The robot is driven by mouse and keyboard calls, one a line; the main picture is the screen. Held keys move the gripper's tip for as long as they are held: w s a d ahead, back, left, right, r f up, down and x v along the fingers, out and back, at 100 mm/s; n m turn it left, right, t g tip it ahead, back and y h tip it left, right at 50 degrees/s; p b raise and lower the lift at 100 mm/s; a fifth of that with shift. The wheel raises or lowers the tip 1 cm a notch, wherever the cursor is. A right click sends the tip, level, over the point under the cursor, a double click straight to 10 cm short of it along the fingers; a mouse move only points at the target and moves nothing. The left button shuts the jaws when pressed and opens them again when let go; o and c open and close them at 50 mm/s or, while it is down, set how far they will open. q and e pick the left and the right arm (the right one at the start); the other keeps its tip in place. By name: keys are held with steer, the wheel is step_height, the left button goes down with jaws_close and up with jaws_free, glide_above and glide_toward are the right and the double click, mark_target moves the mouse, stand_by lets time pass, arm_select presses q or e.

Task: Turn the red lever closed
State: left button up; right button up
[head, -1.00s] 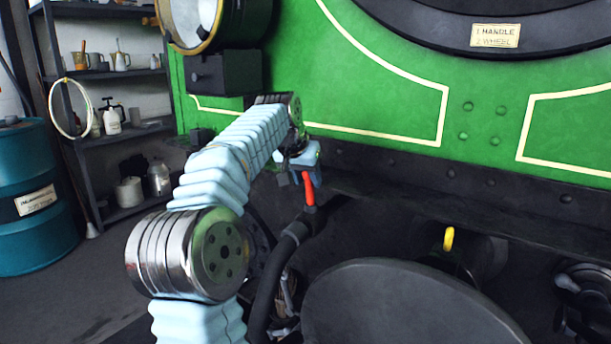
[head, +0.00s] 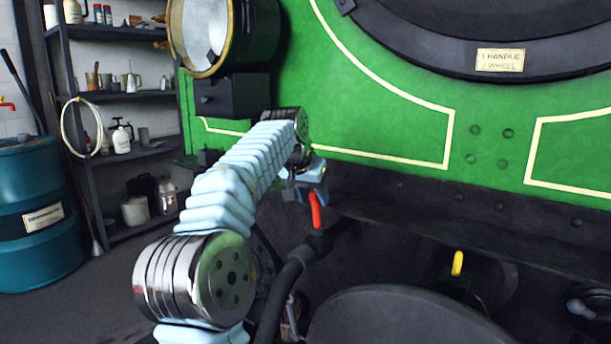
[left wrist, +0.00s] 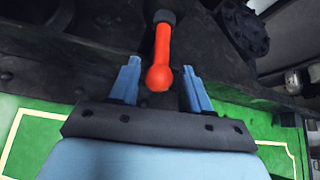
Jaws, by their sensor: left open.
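The red lever (head: 315,210) stands up from a dark fitting below the green front of the tram. In the left wrist view the red lever (left wrist: 161,58) has its rounded end between the two blue fingers of my left gripper (left wrist: 160,84), with a gap visible on each side. My left gripper (head: 311,183) is open at the lever's upper end in the head view. Part of it is hidden by my own arm. My right gripper is not in view.
A black hose (head: 279,280) curves down from the lever's fitting. A round dark buffer (head: 400,322) is in front, and a yellow handle (head: 457,263) is to the right. A shelf (head: 115,90) and a blue drum (head: 35,250) stand at the left.

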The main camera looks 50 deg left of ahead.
arm_select(q)
steer(key=v, duration=1.2)
steer(key=shift+d+r, duration=0.1)
